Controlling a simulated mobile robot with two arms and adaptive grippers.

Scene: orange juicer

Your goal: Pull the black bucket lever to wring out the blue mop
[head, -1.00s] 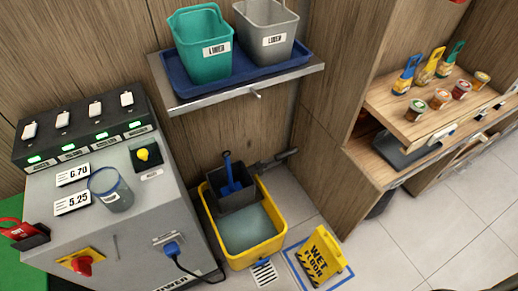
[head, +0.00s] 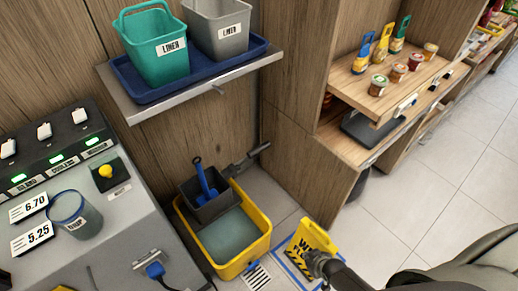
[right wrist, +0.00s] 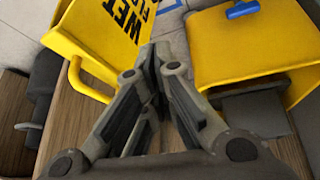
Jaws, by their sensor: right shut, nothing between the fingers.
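The yellow mop bucket (head: 262,240) stands on the floor with grey water in it. A dark wringer basket (head: 207,205) sits at its back left, and the blue mop (head: 205,180) stands in it. The black lever (head: 250,157) sticks out from the wringer to the upper right, toward the wooden wall. My right gripper (head: 317,262) is shut and empty, in front of the wet floor sign and to the right of the bucket, clear of the lever. In the right wrist view the gripper (right wrist: 160,55) lies between the sign and the bucket (right wrist: 250,50). My left gripper is out of view.
The yellow wet floor sign (head: 310,236) stands on a blue-outlined floor square right of the bucket. A shelf (head: 140,112) with a blue tray and two liner bins overhangs the bucket. The grey machine (head: 110,235) is at left. Tiled floor (head: 430,190) is open at right.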

